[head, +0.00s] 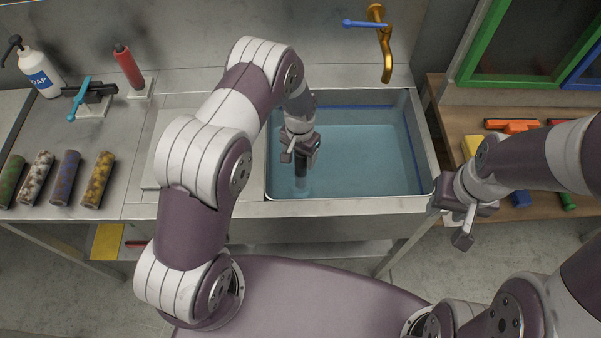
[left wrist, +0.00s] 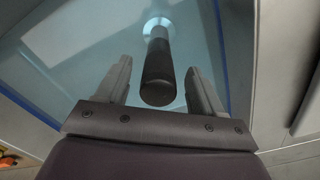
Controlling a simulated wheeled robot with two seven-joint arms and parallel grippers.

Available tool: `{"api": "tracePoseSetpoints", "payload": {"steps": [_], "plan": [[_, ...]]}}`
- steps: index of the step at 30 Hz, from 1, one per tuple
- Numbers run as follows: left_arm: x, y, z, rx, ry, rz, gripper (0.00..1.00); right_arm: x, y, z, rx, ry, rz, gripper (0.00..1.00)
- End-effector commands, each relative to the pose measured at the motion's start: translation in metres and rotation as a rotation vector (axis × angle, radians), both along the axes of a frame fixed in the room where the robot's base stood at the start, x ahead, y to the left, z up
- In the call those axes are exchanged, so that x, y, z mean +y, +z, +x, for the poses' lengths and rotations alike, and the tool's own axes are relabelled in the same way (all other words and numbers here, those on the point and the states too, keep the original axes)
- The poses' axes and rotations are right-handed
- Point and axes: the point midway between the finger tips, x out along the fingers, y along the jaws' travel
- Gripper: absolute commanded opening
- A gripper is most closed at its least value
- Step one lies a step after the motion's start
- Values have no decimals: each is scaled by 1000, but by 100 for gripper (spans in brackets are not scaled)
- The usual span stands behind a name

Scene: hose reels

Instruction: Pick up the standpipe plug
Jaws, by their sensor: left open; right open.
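The standpipe plug is a dark upright cylinder standing in the water of the sink; it shows in the left wrist view (left wrist: 158,72) and, partly hidden by my gripper, in the head view (head: 302,187). My left gripper (head: 301,160) is over the left part of the sink, pointing down at the plug. In the left wrist view its two fingers are open, one on either side of the plug's dark top, with gaps between. My right gripper (head: 459,219) is open and empty, beside the sink's right front corner.
The sink (head: 345,205) is filled with bluish water, with a brass tap (head: 386,62) with a blue lever behind it. Cleaning tools (head: 512,126) lie on the wooden shelf at right.

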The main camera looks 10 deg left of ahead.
Motion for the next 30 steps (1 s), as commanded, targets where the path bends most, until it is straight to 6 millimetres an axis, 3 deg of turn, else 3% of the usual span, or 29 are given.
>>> {"api": "tracePoseSetpoints", "payload": {"steps": [3, 9, 15, 25, 30], "plan": [[0, -10, 0, -1, 0, 0, 67, 0, 2, 0, 1, 0, 0, 43], [0, -11, 0, -1, 0, 0, 64, 0, 1, 0, 1, 0, 0, 43], [0, -11, 0, -1, 0, 0, 0, 0, 1, 0, 1, 0, 0, 43], [0, -9, 1, -3, 0, 0, 0, 0, 0, 0, 1, 0, 0, 43], [0, 8, 2, -5, 0, -1, 0, 0, -7, 0, 1, 0, 0, 43]]}}
